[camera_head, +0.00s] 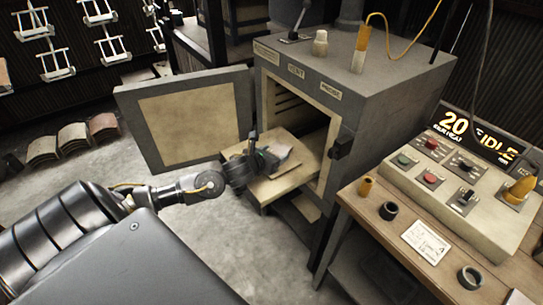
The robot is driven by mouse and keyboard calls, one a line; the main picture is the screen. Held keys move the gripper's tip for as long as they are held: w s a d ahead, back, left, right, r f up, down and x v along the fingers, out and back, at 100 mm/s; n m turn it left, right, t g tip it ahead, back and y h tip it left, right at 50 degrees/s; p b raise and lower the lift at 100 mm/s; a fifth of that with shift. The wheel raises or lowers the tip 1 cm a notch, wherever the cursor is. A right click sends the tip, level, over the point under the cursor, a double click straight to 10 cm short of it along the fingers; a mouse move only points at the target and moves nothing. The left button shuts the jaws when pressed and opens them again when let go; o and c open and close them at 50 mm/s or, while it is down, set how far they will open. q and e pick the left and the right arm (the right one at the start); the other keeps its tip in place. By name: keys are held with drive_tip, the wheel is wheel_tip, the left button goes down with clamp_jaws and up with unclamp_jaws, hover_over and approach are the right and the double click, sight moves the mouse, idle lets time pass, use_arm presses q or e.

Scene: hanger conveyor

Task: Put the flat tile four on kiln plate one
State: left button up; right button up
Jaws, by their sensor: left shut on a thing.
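My left gripper (262,158) reaches in from the left to the open kiln (350,85). The tile is over a pale kiln plate (262,190) that sticks out of the kiln's mouth. I cannot tell whether the tile touches the plate. No number shows on the tile or the plate. My right gripper is not in view.
The kiln door (190,115) stands open to the left. A wooden bench (400,235) at the right holds a control panel (470,190) with buttons and a display reading "20" and "IDLE". Curved tiles (73,137) lie on the floor at left. Hangers (57,65) hang at the back left.

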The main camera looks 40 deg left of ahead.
use_arm(q)
drive_tip(key=shift+w+a+f, duration=0.4)
drive_tip(key=shift+a+f, duration=0.05)
drive_tip(key=shift+f, duration=0.15)
drive_tip(key=shift+w+a+f, duration=0.25)
drive_tip(key=shift+f, duration=0.2)
drive_tip(key=shift+a+f, duration=0.1)
drive_tip(key=shift+f, duration=0.05)
wheel_tip(320, 180, down, 2)
drive_tip(key=shift+w+a+f, duration=0.1)
drive_tip(key=shift+f, duration=0.8)
drive_tip(key=o, duration=0.8)
drive_tip(key=shift+r, duration=0.1)
drive_tip(key=shift+o, duration=1.3)
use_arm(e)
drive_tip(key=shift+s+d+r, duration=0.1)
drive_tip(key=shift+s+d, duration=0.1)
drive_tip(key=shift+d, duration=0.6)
